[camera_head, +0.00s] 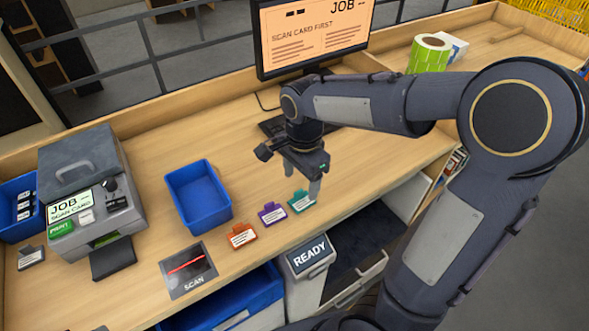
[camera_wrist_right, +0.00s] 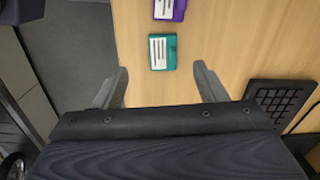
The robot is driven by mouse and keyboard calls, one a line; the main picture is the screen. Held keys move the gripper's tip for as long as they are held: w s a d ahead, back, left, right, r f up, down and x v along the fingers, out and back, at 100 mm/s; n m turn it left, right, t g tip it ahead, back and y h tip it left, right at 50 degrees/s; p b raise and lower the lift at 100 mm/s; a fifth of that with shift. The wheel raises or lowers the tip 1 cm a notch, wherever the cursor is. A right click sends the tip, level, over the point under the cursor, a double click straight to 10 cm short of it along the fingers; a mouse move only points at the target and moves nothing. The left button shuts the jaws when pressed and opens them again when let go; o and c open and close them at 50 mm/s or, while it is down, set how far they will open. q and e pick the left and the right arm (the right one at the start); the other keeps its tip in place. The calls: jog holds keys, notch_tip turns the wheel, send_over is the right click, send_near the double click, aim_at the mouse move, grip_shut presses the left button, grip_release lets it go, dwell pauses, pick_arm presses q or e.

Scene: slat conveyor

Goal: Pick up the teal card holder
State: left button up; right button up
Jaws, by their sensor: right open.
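The teal card holder (camera_head: 301,201) lies on the wooden table near its front edge, at the right end of a row of card holders. It has a white label with dark lines. My right gripper (camera_head: 302,192) is open and empty, pointing down above the table by the teal holder. In the right wrist view the teal card holder (camera_wrist_right: 163,52) lies beyond the fingertips, roughly centred between the open fingers (camera_wrist_right: 161,78). My left gripper is not in view.
A purple card holder (camera_head: 272,213) lies just left of the teal one, then an orange one (camera_head: 241,235). A blue bin (camera_head: 198,194), scan pad (camera_head: 188,270) and printer (camera_head: 92,200) stand further left. A keyboard (camera_wrist_right: 282,103) and monitor (camera_head: 312,38) are behind.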

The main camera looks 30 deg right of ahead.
aim_at(302, 201)
jog(key=shift+w+m, duration=0.3)
jog(key=shift+w, duration=0.05)
jog(key=shift+d+f, duration=0.1)
jog(key=shift+f, duration=0.3)
jog(key=f, duration=0.4)
jog(key=f+p, duration=0.1)
jog(key=f, duration=0.2)
jog(key=shift+d, duration=0.4)
jog(key=shift+c, duration=0.4)
jog(key=c, duration=1)
